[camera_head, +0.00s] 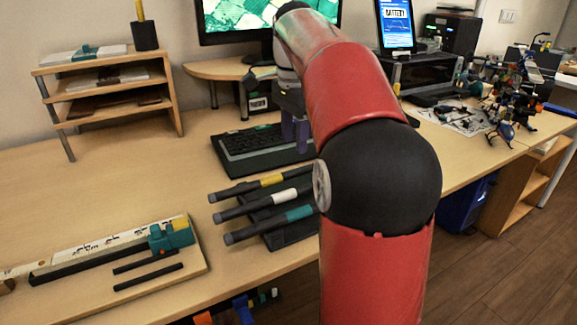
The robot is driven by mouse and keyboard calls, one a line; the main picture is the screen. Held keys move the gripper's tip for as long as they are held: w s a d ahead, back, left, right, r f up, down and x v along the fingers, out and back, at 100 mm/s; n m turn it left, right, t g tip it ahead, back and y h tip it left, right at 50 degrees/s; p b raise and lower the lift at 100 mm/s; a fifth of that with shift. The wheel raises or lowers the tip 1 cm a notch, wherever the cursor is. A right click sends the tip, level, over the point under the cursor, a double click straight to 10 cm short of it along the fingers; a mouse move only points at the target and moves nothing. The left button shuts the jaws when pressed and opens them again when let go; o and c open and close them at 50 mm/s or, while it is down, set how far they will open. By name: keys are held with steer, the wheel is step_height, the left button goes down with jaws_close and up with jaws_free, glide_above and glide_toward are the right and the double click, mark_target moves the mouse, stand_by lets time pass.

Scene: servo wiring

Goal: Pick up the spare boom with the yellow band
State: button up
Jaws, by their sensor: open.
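Three dark rods lie side by side on a black rack (291,235) near the table's front edge. The farthest is the spare boom with the yellow band (240,190); the middle one has a white band (250,206) and the nearest a teal band (255,230). Their left ends stick out past the rack; my red arm hides part of the right side. My gripper (295,142) points down with purple fingers, over the right part of the keyboard and beyond the yellow-banded boom. It is open and apart from the boom, with nothing seen between the fingers.
A keyboard (250,148) lies just behind the rods. A wooden board (190,272) with a long assembly and two thin black rods is at left front. A shelf stand (110,80) stands at back left, a monitor behind my gripper. The table between board and rods is clear.

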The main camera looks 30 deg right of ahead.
mark_target(293, 170)
steer(key=f, duration=0.2)
steer(key=f+b, duration=0.1)
steer(key=f, duration=0.4)
steer(key=shift+s+a+f, duration=0.1)
steer(key=shift+s+a, duration=0.1)
steer(key=shift+s, duration=0.05)
steer(key=shift+c, duration=0.3)
jaws_close()
